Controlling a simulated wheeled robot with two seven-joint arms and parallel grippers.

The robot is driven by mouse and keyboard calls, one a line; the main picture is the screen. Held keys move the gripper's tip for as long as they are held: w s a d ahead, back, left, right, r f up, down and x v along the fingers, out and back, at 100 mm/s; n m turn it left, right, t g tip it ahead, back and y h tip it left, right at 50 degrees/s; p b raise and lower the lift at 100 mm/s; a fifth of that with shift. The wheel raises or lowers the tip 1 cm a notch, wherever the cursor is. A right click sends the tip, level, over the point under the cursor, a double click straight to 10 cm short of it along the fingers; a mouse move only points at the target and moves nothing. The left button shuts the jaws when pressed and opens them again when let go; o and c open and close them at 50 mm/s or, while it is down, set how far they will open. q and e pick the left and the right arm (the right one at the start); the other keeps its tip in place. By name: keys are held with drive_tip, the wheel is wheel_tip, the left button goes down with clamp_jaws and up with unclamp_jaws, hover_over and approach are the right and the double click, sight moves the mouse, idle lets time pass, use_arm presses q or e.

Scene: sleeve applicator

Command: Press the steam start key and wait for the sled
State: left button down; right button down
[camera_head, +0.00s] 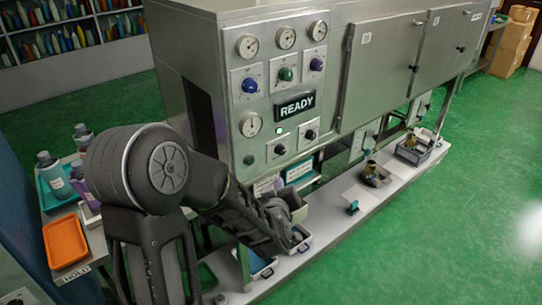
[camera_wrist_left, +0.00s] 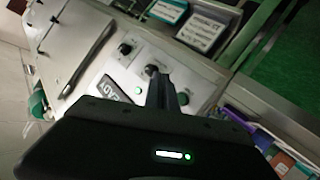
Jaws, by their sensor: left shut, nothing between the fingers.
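The steel machine's control panel (camera_head: 265,110) carries a lit READY sign (camera_head: 295,105) and a bright green lamp (camera_head: 280,133). Below them are black knobs (camera_head: 279,150) and a dark green round button (camera_head: 249,160). A green control (camera_head: 286,74) sits higher, between blue and purple ones. No label on them is readable, so I cannot tell which is the start key. My left gripper (camera_wrist_left: 160,78) is shut and empty, its fingers pointing at the lower panel by a black knob (camera_wrist_left: 152,70). Contact cannot be told. I cannot identify the sled.
A white rail or ledge (camera_head: 325,222) runs along the machine's foot, with a grey tray (camera_head: 412,152) and small fixtures. A side table at left holds bottles (camera_head: 53,172) and an orange tray (camera_head: 66,241). The green floor at right is clear.

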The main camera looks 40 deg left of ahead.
sight(250, 161)
use_arm(q)
drive_tip(key=w+a+b, duration=0.1)
drive_tip(key=w+a, duration=0.1)
drive_tip(key=a, duration=0.6)
drive_tip(key=shift+a+r+b, duration=0.15)
drive_tip(key=shift+a+b, duration=0.15)
use_arm(e)
drive_tip(key=shift+s+a+f, duration=0.1)
drive_tip(key=shift+s+f, duration=0.05)
drive_tip(key=shift+f, duration=0.5)
drive_tip(key=shift+f, duration=0.15)
idle(1.5)
use_arm(q)
drive_tip(key=shift+a+b, duration=0.35)
use_arm(e)
drive_tip(key=shift+f, duration=0.2)
